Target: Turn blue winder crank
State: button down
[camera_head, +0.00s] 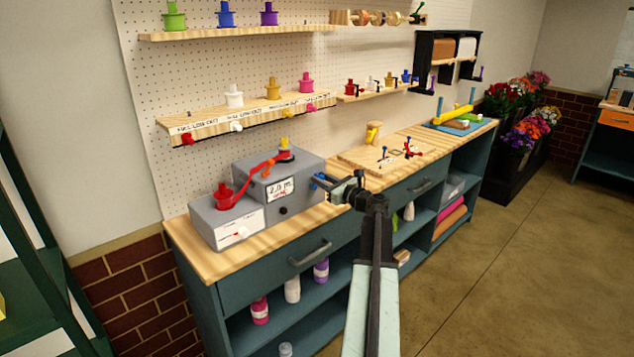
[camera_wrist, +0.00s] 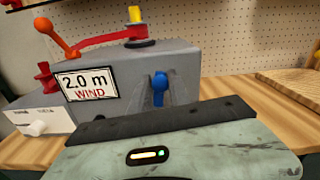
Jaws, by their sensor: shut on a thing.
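The grey winder (camera_head: 275,180) stands on the workbench, with a white "2.0 m WIND" label (camera_wrist: 90,84) on its front. The blue crank (camera_head: 321,181) sticks out from the winder's right part. In the wrist view, its blue handle (camera_wrist: 159,90) stands upright in front of the grey face. My gripper (camera_head: 338,187) is at the handle and shut on it; the fingertips are hard to make out. An orange knob (camera_wrist: 43,25) shows near the band's left end.
A wooden board with small coloured parts (camera_head: 380,158) lies to the right on the workbench (camera_head: 190,250). Shelves with coloured spools (camera_head: 245,108) hang on the pegboard above. Flower buckets (camera_head: 515,140) stand beyond the bench. The floor at right is clear.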

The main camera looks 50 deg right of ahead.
jog(key=shift+s+d+f+m, duration=0.15)
jog(key=shift+d+m, duration=0.2)
jog(key=shift+m, duration=0.3)
jog(key=shift+d+f+m, duration=0.15)
jog(key=shift+d+m, duration=0.15)
jog(key=shift+m, duration=0.35)
jog(key=c, duration=1.3)
grip_release()
jog(key=shift+o, duration=0.2)
jog(key=s, duration=0.7)
jog(key=shift+s+a, duration=0.3)
jog(key=shift+s, duration=0.1)
